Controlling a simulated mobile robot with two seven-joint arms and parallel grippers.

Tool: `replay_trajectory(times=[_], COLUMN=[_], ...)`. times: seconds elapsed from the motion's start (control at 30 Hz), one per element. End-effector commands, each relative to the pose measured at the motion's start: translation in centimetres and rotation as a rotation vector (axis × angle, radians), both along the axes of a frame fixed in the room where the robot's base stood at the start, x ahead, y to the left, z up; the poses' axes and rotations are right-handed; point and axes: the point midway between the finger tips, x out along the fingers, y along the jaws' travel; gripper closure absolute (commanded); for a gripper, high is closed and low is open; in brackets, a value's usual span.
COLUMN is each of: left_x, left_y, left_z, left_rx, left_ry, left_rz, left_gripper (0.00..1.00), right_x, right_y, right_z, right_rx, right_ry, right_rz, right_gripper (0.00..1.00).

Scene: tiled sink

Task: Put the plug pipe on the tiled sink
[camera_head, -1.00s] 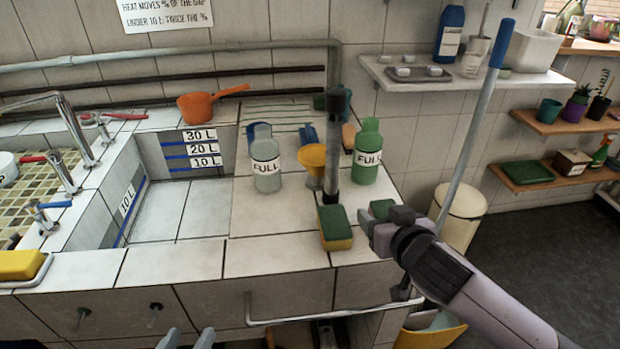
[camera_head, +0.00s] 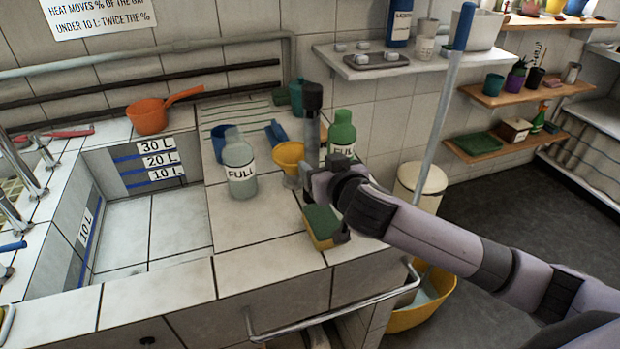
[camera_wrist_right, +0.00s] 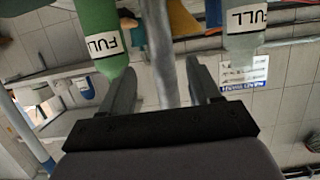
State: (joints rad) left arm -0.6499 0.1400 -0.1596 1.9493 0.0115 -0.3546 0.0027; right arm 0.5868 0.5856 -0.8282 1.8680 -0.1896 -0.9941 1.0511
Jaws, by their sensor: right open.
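The plug pipe (camera_head: 311,125) is a grey upright pipe with a black top. It stands on the tiled ledge of the tiled sink (camera_head: 245,213). My right gripper (camera_head: 322,188) is at the pipe's lower part, in front of the green bottle. In the right wrist view, which is upside down, the pipe (camera_wrist_right: 157,45) runs between the two fingers of my right gripper (camera_wrist_right: 158,75), with gaps on both sides. The fingers are open. The pipe's lower end is hidden in the head view. My left gripper is not in view.
A yellow funnel (camera_head: 288,157), a grey FULL bottle (camera_head: 239,165) and a green FULL bottle (camera_head: 342,130) stand close to the pipe. A green and yellow sponge (camera_head: 321,222) lies just below my gripper. The sink basin (camera_head: 150,225) at left is empty.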

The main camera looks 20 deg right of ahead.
Motion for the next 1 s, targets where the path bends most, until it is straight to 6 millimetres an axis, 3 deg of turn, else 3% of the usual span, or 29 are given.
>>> replay_trajectory(times=[0.5,0.83,0.87,1.0], left_x=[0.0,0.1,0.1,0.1], left_y=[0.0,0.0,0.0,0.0], left_z=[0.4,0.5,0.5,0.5], left_rx=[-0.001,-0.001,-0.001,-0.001], left_ry=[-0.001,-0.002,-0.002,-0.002], left_rz=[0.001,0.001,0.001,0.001], left_gripper=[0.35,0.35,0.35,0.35], right_x=[4.6,4.9,4.9,4.9], right_y=[0.4,0.5,0.5,0.5], right_z=[-1.7,-1.8,-1.8,-1.8], right_rx=[-0.001,0.0,0.0,0.0], right_ry=[0.001,0.0,0.0,0.001], right_rz=[-0.001,0.001,0.001,0.001], right_gripper=[0.38,0.38,0.44,0.9])
